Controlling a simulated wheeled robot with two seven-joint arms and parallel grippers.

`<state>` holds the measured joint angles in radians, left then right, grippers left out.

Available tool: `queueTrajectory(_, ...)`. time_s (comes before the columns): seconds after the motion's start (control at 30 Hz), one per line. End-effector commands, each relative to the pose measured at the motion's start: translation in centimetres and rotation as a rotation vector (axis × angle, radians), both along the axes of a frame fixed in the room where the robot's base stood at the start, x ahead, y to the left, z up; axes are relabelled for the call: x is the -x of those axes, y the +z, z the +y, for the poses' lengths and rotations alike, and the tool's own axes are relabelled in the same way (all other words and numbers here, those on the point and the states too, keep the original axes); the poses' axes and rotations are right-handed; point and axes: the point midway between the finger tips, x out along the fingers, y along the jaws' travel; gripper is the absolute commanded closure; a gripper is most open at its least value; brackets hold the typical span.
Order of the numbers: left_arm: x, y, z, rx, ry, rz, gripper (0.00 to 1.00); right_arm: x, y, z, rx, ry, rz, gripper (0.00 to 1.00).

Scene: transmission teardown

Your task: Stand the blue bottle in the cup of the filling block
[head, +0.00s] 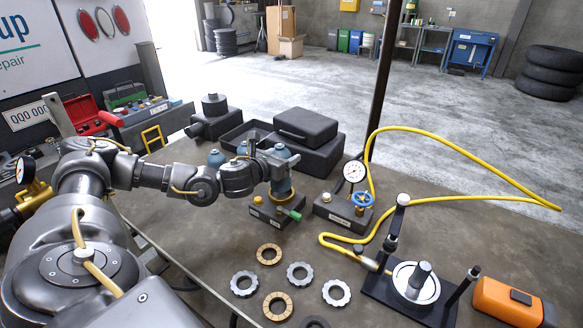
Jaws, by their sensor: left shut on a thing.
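Another blue bottle (216,159) stands behind my left arm. My right gripper is not in view.
A second block (343,217) with a dial gauge (354,172) and blue handwheel stands just right. Dark cases (305,129) lie behind. Several rings (270,254) lie in front. A yellow hose (440,202) loops across the right side, near a press-like stand (415,282) and orange tool (508,300).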

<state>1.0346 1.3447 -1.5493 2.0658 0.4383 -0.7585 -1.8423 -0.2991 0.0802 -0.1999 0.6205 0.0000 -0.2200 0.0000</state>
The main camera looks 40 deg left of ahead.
Motion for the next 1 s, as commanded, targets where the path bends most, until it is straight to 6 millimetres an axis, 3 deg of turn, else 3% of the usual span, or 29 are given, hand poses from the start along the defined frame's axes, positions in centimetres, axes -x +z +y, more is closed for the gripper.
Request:
queueTrajectory(0.27,0.0,-0.4,0.6,0.0,0.005,-0.006,0.96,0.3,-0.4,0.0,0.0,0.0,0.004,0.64)
queueTrajectory(0.53,0.4,-3.9,1.6,0.001,0.019,-0.006,0.96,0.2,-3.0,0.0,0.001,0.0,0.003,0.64)
queueTrajectory(0.97,0.5,-4.2,1.7,0.001,0.019,-0.006,0.96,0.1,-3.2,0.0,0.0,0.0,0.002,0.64)
queueTrajectory(1.0,0.6,-4.3,1.7,-0.002,0.018,-0.001,0.38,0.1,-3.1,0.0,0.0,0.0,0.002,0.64)
